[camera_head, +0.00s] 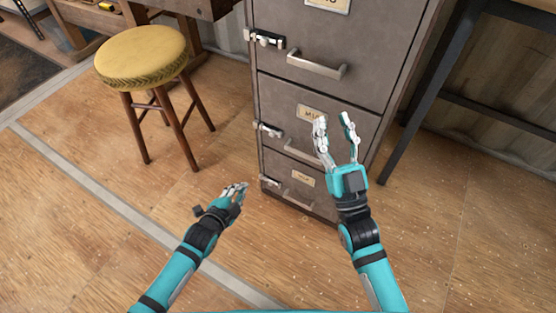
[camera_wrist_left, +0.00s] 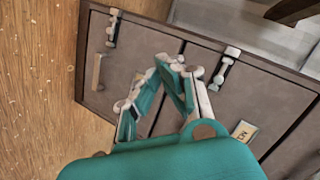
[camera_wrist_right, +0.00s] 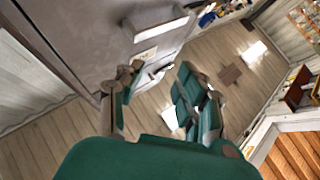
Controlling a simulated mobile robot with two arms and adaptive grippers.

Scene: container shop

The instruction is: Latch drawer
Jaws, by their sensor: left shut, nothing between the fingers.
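A grey metal filing cabinet (camera_head: 335,85) stands upright, with labelled drawers that look closed. Silver latches run down its left edge: a top latch (camera_head: 265,39), a middle latch (camera_head: 268,130) and a bottom latch (camera_head: 271,184). Two latches show in the left wrist view, one at the bottom drawer (camera_wrist_left: 112,28) and one at the drawer above (camera_wrist_left: 225,68). Whether each is fastened is unclear. My left gripper (camera_head: 238,190) is shut and empty, just left of the bottom latch and apart from it. My right gripper (camera_head: 334,119) is open and empty before the middle drawer, hiding part of its handle.
A yellow-topped stool (camera_head: 142,58) stands left of the cabinet. A dark table leg (camera_head: 425,95) and crossbar stand to the right. A wooden bench (camera_head: 190,8) is behind at the upper left. The wooden floor in front is clear.

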